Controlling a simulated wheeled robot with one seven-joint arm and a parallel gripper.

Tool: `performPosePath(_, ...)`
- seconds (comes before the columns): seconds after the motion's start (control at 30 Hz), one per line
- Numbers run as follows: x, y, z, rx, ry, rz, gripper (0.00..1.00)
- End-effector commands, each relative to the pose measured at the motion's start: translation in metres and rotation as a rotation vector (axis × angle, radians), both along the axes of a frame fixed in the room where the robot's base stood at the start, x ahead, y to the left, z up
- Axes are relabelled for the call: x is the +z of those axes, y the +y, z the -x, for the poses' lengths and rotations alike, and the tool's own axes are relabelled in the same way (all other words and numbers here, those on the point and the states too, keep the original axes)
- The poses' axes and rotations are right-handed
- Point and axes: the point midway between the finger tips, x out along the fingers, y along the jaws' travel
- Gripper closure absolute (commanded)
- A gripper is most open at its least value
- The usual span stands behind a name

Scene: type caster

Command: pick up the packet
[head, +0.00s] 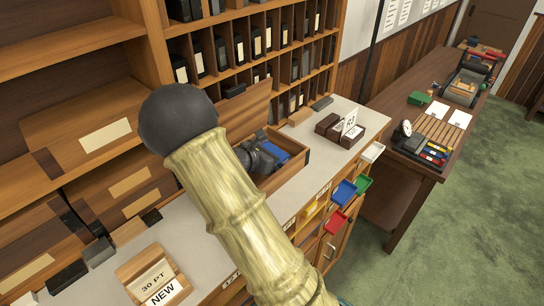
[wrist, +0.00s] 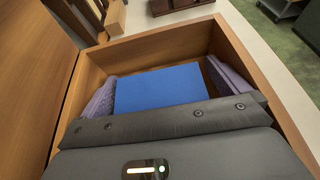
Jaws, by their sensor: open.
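The packet is a flat blue block (wrist: 160,88) lying inside an open wooden box (wrist: 160,43). In the head view a blue part of it (head: 274,151) shows beside my gripper (head: 260,158), and the box (head: 292,170) stands on the pale counter. In the wrist view my gripper (wrist: 165,92) is open, with one purple ribbed finger pad on each side of the packet. The pads reach down inside the box. I cannot tell whether either pad touches the packet. The packet's near edge is hidden by the gripper body.
A raised wooden lid (head: 245,110) stands behind the box. Pigeonhole shelves (head: 250,45) rise at the back. A brown card holder (head: 340,128) is right of the box. Open coloured drawers (head: 343,192) jut out below the counter (head: 190,245). My arm hides part of the counter.

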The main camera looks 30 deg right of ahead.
Motion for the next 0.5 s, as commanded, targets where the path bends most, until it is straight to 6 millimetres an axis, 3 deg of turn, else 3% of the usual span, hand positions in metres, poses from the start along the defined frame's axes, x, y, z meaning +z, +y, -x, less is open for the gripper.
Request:
performPosePath(0.3,0.0002,0.0053,-0.0013,0.009,0.000,0.000,0.00)
performPosePath(0.5,0.0002,0.0053,-0.0013,0.009,0.001,0.000,0.39)
